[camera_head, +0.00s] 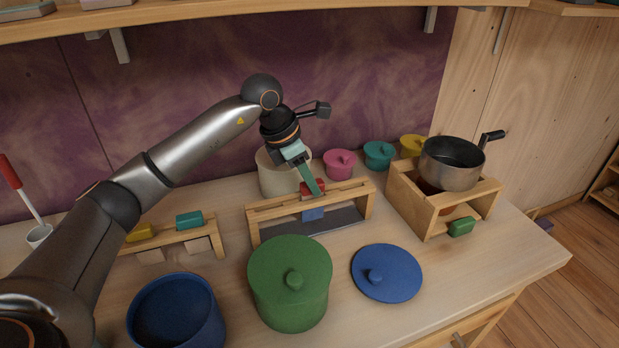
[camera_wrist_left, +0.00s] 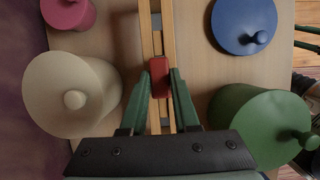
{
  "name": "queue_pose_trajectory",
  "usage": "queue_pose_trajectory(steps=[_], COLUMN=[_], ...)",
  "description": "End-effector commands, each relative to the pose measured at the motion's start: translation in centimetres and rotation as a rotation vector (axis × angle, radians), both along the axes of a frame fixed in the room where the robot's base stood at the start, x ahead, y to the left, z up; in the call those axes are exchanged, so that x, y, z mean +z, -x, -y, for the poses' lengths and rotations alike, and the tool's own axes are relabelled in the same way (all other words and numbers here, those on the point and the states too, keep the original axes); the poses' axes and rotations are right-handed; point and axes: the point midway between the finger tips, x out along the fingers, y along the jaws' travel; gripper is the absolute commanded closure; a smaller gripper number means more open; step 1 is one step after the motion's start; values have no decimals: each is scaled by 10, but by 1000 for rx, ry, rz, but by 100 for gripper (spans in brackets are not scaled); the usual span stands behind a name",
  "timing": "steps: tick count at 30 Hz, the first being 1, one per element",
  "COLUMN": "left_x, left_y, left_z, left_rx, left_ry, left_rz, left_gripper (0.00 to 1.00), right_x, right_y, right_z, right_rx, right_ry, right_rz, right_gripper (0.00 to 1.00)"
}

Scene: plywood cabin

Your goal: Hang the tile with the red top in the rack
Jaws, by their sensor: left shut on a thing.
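The tile with the red top (camera_head: 311,188) is at the middle of the wooden rack (camera_head: 262,209). Its red top also shows in the wrist view (camera_wrist_left: 159,77), over the gap between the two rails. A blue part (camera_head: 313,214) shows below the front rail, seemingly the tile's lower body. My left gripper (camera_head: 312,190) comes down from above and is shut on the red top, one green finger on each side. The fingers hide part of the top, and whether it rests on the rails is hard to tell. Two dark green bars at the wrist view's right edge may be my right gripper (camera_wrist_left: 307,37).
A cream pot (camera_head: 275,178) stands close behind the rack; a green lidded pot (camera_head: 290,290) and blue lid (camera_head: 387,273) lie in front. A wooden stand with a saucepan (camera_head: 451,165) is right. Another rack (camera_head: 218,240) with yellow and teal tops is left, behind a blue pot (camera_head: 176,315).

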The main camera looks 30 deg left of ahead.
Motion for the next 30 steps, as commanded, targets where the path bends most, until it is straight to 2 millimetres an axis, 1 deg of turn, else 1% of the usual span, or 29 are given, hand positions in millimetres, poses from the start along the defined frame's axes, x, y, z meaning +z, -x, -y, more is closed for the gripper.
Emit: queue_pose_trajectory(steps=[1,6,14,15,23,24,30], left_x=[-4,-9,-8,-8,-8,-8,-9], left_y=[0,0,0,0,0,0,0], left_z=[0,0,0,0,0,0,0], left_rx=[0,0,0,0,0,0,0], left_ry=[0,0,1,1,1,1,0], left_rz=[0,1,1,1,1,1,0], left_gripper=[100,100,100,66,37,36,36], right_x=[-3,-6,-6,-6,-6,-6,-6], right_y=[0,0,0,0,0,0,0], right_z=[0,0,0,0,0,0,0], right_rx=[0,0,0,0,0,0,0], right_ry=[0,0,0,0,0,0,0], right_rz=[0,0,0,0,0,0,0], right_gripper=[39,39,39,39,39,39,39])
